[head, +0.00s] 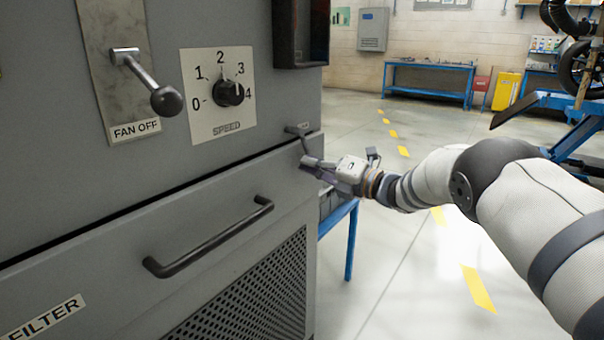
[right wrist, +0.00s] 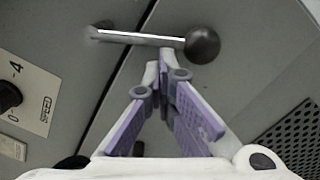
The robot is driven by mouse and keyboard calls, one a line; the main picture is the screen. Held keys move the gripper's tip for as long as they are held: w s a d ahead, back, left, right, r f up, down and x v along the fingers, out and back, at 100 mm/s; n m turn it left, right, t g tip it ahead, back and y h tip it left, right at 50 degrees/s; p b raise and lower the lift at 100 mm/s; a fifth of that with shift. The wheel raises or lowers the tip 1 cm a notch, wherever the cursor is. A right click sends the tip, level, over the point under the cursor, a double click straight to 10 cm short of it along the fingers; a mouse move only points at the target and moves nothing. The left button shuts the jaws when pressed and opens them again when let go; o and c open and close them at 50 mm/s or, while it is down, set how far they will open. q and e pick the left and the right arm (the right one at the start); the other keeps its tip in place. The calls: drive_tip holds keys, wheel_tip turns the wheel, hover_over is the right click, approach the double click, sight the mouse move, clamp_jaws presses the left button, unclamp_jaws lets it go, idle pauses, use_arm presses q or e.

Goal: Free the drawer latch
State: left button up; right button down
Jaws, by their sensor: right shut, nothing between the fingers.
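The drawer latch (head: 303,138) is a short lever at the right end of the seam above the grey drawer front (head: 110,265). In the right wrist view the latch bar (right wrist: 140,37) crosses the seam and ends in a dark ball knob (right wrist: 203,45) over the drawer side. My right gripper (head: 312,163) is at the latch, its fingers shut and empty. In the right wrist view its fingertips (right wrist: 165,66) are together just below the bar, beside the knob; I cannot tell whether they touch it. My left gripper is not in view.
The drawer has a dark bar handle (head: 210,238) and a perforated panel (head: 245,295). Above are the fan lever (head: 150,82) and speed dial (head: 230,93). A blue-legged table (head: 350,240) stands behind the cabinet's right edge. The floor to the right is largely clear.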

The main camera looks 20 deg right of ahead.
sight(308, 141)
drive_tip(key=n, duration=0.1)
drive_tip(key=w+d+n+b, duration=0.1)
drive_tip(key=n, duration=0.1)
drive_tip(key=shift+w+d+f+b, duration=0.1)
drive_tip(key=shift+d+f+b, duration=0.05)
drive_tip(key=shift+b, duration=0.15)
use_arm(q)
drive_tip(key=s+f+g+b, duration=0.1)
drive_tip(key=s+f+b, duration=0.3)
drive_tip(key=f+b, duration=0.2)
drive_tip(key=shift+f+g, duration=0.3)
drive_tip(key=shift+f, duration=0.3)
use_arm(e)
drive_tip(key=shift+w+d+r+n+y, duration=0.1)
drive_tip(key=shift+w+d+r+n, duration=0.35)
drive_tip(key=shift+n, duration=0.8)
drive_tip(key=shift+w+d+r+n+y, duration=0.1)
drive_tip(key=shift+w+d+r+n, duration=0.35)
drive_tip(key=shift+n, duration=0.75)
drive_tip(key=shift+w+d+r+n+y, duration=0.15)
drive_tip(key=shift+d+r+n, duration=0.45)
drive_tip(key=shift+n, duration=0.65)
drive_tip(key=shift+r, duration=0.15)
